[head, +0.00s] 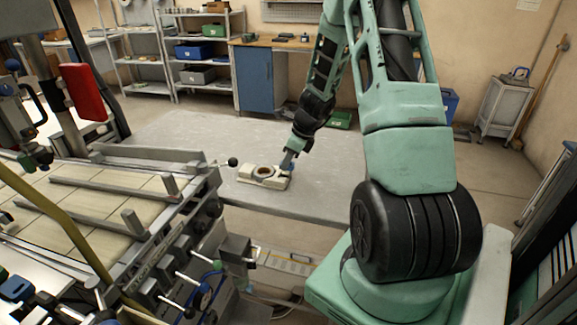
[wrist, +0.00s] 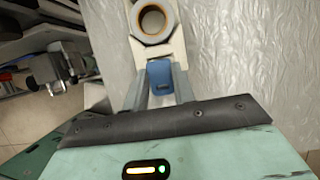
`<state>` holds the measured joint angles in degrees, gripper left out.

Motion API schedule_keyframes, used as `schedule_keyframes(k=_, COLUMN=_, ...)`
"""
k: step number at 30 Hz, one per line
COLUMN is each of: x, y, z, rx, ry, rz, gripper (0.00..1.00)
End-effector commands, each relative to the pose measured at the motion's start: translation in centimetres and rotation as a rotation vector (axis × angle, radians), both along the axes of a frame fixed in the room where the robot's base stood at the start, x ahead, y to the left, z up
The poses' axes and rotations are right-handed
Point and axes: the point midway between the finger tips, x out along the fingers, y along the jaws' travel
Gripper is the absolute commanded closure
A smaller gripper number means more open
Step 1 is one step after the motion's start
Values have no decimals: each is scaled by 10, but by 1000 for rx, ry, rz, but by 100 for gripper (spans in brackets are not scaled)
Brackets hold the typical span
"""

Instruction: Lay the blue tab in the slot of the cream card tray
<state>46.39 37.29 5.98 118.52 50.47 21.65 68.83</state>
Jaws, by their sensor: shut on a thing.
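The cream card tray (head: 246,179) lies on the grey table, and a tape reel (head: 263,172) sits in it. In the wrist view the tray (wrist: 175,44) runs up the picture, with the reel (wrist: 152,22) at its far end. My gripper (wrist: 161,85) is shut on the blue tab (wrist: 160,74), which shows between the two fingers at the tray's near end. In the head view my gripper (head: 287,163) is at the tray's right end. The slot is hidden, and I cannot tell whether the tab touches the tray.
The grey table (head: 190,135) is clear behind and to the right of the tray. A machine with metal rails and knobs (head: 150,215) stands close on the left, and its black ball-ended lever (head: 232,162) reaches near the tray.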

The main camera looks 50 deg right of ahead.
Motion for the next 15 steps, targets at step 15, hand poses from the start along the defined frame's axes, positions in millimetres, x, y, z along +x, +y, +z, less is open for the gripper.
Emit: schedule_keyframes(k=15, x=0, y=0, z=-26, rx=0, ry=0, rz=0, gripper=95)
